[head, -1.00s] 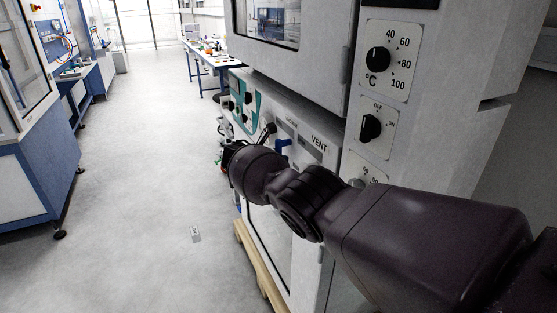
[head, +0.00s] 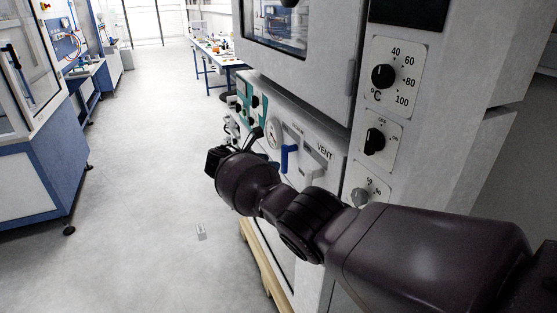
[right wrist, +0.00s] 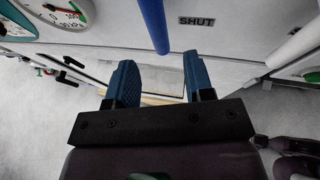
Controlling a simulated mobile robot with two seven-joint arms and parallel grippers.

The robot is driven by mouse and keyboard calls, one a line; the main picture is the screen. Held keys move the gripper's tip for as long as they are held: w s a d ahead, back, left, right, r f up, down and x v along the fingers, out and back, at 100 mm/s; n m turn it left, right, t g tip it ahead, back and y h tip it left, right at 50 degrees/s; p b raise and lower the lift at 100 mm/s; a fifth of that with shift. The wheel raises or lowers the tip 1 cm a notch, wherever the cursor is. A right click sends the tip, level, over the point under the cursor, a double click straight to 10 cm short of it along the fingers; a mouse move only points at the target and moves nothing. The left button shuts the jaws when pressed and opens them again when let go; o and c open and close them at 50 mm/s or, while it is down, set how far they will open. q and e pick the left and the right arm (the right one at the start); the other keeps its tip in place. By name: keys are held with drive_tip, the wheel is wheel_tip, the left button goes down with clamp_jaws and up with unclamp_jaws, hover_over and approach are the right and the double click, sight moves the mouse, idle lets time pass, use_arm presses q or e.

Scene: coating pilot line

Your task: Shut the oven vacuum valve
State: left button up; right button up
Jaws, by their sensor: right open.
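The oven vacuum valve shows a blue lever handle (head: 287,157) on the front panel, beside a round gauge (head: 272,137). In the head view it points downward. In the right wrist view the blue handle (right wrist: 153,25) stands beyond my fingers, with a SHUT label (right wrist: 197,21) to its right. My right gripper (right wrist: 160,78) is open and empty, its two blue fingers apart and short of the handle, not visibly touching it. In the head view my right wrist hides its fingers. My left gripper is not in view.
A pale VENT handle (head: 314,170) sits right of the blue one and also shows in the right wrist view (right wrist: 293,47). Dial knobs (head: 383,76) are on the oven's side column. A blue-and-white cabinet (head: 40,160) stands left. The floor (head: 150,170) between is mostly clear.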

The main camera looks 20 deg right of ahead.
drive_tip(key=shift+v, duration=1.8)
